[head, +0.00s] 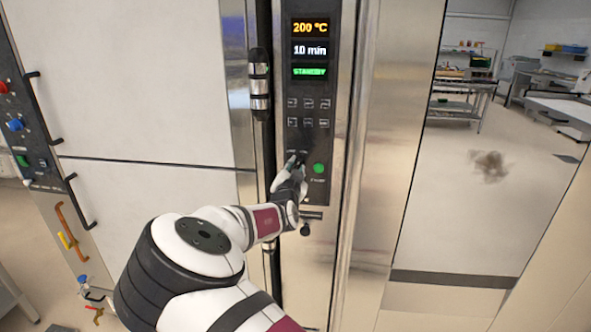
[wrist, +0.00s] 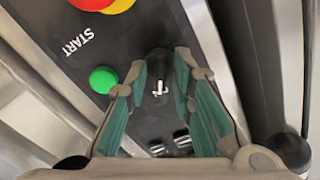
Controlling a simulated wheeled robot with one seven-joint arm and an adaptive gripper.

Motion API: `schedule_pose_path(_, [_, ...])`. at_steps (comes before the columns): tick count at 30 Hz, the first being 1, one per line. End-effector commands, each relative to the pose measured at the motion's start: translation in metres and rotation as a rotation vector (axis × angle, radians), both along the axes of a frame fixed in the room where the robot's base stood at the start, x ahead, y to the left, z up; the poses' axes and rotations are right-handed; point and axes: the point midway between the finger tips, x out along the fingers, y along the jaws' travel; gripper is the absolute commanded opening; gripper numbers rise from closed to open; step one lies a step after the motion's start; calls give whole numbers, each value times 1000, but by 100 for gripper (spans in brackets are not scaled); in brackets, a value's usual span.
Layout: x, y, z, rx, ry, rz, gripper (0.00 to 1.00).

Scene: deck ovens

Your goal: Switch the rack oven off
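The rack oven's dark control panel (head: 297,93) stands upright ahead in the head view. Its display (head: 310,50) reads 200 °C, 10 min and STANDBY in green. My gripper (head: 299,158) is at the lower part of the panel, left of the green START button (head: 319,169). In the wrist view, my gripper (wrist: 161,66) is open, with its green-padded fingers on either side of a black knob (wrist: 158,68) with a white mark. I cannot tell whether they touch it. The green button (wrist: 103,79) lies just outside the left finger. The gripper hides the knob in the head view.
A red button on a yellow base (wrist: 117,6) sits at the top of the wrist view. A black vertical handle (head: 259,85) runs left of the panel. Another panel with coloured buttons (head: 15,124) is at far left. Open floor (head: 470,210) lies to the right.

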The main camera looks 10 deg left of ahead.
Motion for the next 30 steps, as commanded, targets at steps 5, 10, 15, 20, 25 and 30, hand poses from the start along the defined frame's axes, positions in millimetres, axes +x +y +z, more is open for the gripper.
schedule_pose_path(5, [0, 0, 0, 0, 0, 0, 0])
schedule_pose_path(10, [0, 0, 0, -4, 0, 0, 0])
schedule_pose_path(15, [0, 0, 0, -38, 1, 0, 0])
schedule_pose_path(20, [0, 0, 0, -117, 4, 1, 0])
schedule_pose_path(25, [0, 0, 0, -251, 8, 1, 0])
schedule_pose_path(30, [0, 0, -1, -412, 14, 0, 0])
